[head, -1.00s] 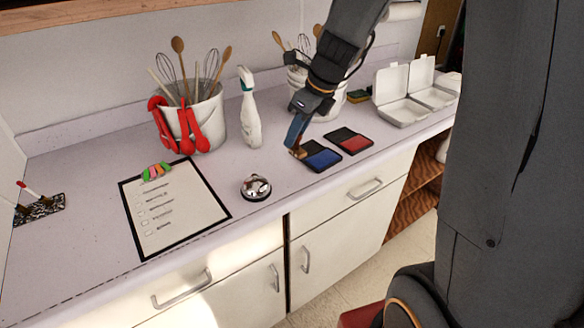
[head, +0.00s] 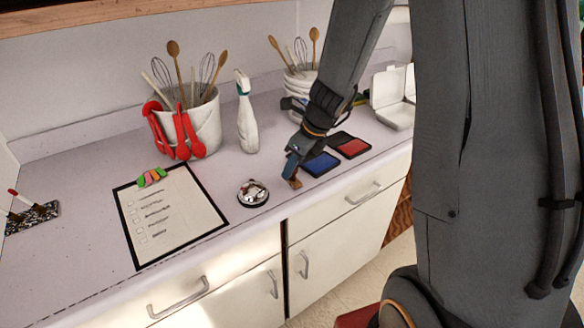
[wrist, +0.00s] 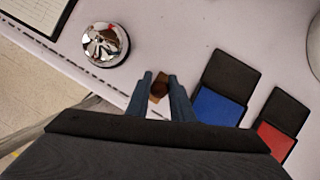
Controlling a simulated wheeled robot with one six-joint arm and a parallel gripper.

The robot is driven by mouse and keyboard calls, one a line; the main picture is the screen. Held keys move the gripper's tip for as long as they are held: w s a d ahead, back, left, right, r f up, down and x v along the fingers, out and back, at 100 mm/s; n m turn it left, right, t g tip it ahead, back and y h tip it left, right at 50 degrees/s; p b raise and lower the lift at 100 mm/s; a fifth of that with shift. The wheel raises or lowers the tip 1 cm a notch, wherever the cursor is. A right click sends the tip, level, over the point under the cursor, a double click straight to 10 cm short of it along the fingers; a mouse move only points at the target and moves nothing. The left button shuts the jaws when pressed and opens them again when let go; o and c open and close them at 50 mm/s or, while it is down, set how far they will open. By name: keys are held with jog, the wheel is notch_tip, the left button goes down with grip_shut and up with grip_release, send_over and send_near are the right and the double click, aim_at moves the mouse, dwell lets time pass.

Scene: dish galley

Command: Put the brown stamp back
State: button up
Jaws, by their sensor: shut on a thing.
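The brown stamp (head: 295,183) is held at the tips of my gripper (head: 292,169), just left of the blue ink pad, near the counter's front edge. In the wrist view the stamp (wrist: 158,91) sits between the two blue fingers of my gripper (wrist: 159,88), which are shut on it. I cannot tell whether its underside touches the counter. The blue ink pad (head: 322,165) lies open to the right of the gripper, and the red ink pad (head: 352,149) lies open beyond it. In the wrist view, the blue pad (wrist: 216,106) and red pad (wrist: 274,141) are both right of the fingers.
A silver call bell (head: 252,192) stands left of the gripper. A framed checklist (head: 170,215) lies farther left with colored clips on it. A black speckled holder (head: 32,217) with red-topped items is at far left. Utensil crocks (head: 203,125) and a spray bottle (head: 247,125) stand behind.

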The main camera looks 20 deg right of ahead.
jog(key=shift+f, duration=0.15)
jog(key=o, duration=0.8)
jog(key=shift+o, duration=0.2)
